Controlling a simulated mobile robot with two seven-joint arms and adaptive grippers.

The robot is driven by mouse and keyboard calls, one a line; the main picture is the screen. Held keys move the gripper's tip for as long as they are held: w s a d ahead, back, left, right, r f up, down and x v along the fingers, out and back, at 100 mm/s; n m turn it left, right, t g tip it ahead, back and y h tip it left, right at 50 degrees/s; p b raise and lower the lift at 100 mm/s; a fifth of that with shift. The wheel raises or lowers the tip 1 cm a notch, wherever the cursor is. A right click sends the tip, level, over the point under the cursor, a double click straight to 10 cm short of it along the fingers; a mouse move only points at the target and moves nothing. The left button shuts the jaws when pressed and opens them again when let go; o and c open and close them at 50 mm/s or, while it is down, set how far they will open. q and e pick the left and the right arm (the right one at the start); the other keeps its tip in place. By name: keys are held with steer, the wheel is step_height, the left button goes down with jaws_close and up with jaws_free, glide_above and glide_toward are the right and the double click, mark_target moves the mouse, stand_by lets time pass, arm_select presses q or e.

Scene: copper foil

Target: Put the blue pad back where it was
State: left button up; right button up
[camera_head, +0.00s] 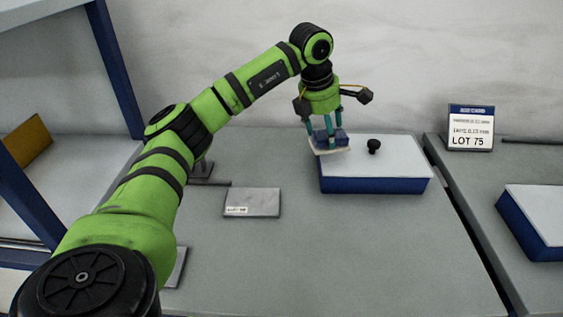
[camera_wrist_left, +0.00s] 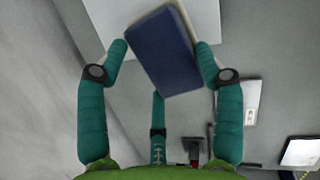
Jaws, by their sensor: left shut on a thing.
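The blue pad (camera_head: 327,139) is a dark blue block with a pale layer showing under it. My left gripper (camera_head: 328,132) is shut on it from above, at the back left corner of a blue box with a white top (camera_head: 400,165). I cannot tell whether the pad touches the box top. In the left wrist view the pad (camera_wrist_left: 162,50) sits tilted between the teal fingers of the left gripper (camera_wrist_left: 160,58), with the white top (camera_wrist_left: 108,14) behind it. My right gripper is not in view.
A black knob (camera_head: 374,146) stands on the white top. A grey labelled plate (camera_head: 252,203) lies left on the table. A LOT 75 sign (camera_head: 470,128) and another blue box (camera_head: 535,215) stand on the right table. The front middle of the table is clear.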

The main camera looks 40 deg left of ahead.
arm_select(q)
steer(key=a+f+n, duration=0.2)
steer(key=a, duration=0.3)
steer(key=a+f+n+y, duration=0.1)
steer(key=a+f+n, duration=0.1)
steer(key=a, duration=0.3)
steer(key=a+f+n, duration=0.2)
steer(key=a, duration=0.4)
steer(key=shift+w+f+y, duration=0.2)
steer(key=shift+f+y, duration=0.15)
steer(key=shift+y, duration=0.05)
step_height(320, 180, down, 4)
steer(key=shift+a+r+p, duration=0.1)
steer(key=shift+p, duration=0.4)
steer(key=shift+f, duration=0.2)
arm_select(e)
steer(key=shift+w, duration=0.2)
arm_select(q)
steer(key=shift+f, duration=0.15)
steer(key=o, duration=1)
steer(key=shift+o, duration=0.2)
